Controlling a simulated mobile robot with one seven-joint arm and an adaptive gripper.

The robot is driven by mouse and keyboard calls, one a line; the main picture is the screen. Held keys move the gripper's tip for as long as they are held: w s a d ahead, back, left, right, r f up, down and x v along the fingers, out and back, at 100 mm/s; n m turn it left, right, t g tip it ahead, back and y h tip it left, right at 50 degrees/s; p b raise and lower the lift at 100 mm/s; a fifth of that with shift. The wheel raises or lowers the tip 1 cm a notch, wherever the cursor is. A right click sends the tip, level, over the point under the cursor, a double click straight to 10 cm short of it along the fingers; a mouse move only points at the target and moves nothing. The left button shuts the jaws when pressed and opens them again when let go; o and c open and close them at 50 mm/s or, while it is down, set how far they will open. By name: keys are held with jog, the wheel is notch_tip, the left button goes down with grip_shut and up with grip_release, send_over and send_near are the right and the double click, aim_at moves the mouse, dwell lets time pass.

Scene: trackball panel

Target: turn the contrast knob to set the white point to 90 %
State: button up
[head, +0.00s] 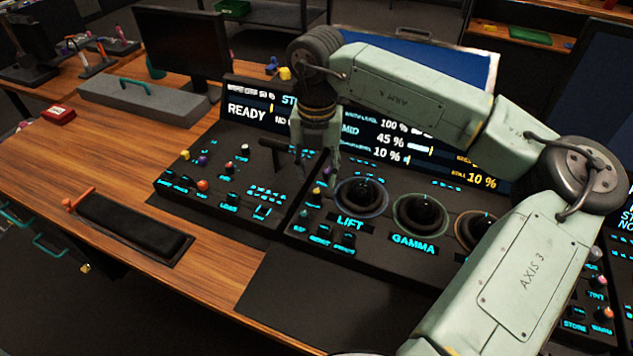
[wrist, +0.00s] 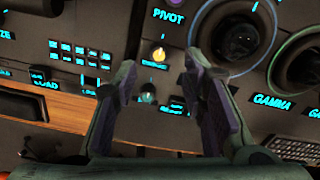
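The yellow-topped knob (wrist: 159,54) stands on the dark panel below the PIVOT label in the wrist view. Its small label is too blurred to read surely, so I cannot confirm it is the contrast knob. In the head view this knob (head: 316,191) shows just below my gripper (head: 316,163). In the wrist view my gripper (wrist: 160,72) is open, its fingers apart on either side of the knob in the picture; contact is not visible. The display (head: 392,124) reads 100 % on its top line, MID 45 %, and 10 % below.
The LIFT trackball (head: 361,195) and GAMMA trackball (head: 420,211) lie to the right. A left panel (head: 228,205) carries more knobs. My arm covers part of the display and right side.

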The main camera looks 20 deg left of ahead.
aim_at(317, 191)
jog(key=shift+f+p, duration=0.45)
jog(key=shift+f, duration=2.15)
jog(key=shift+c, duration=0.5)
grip_shut()
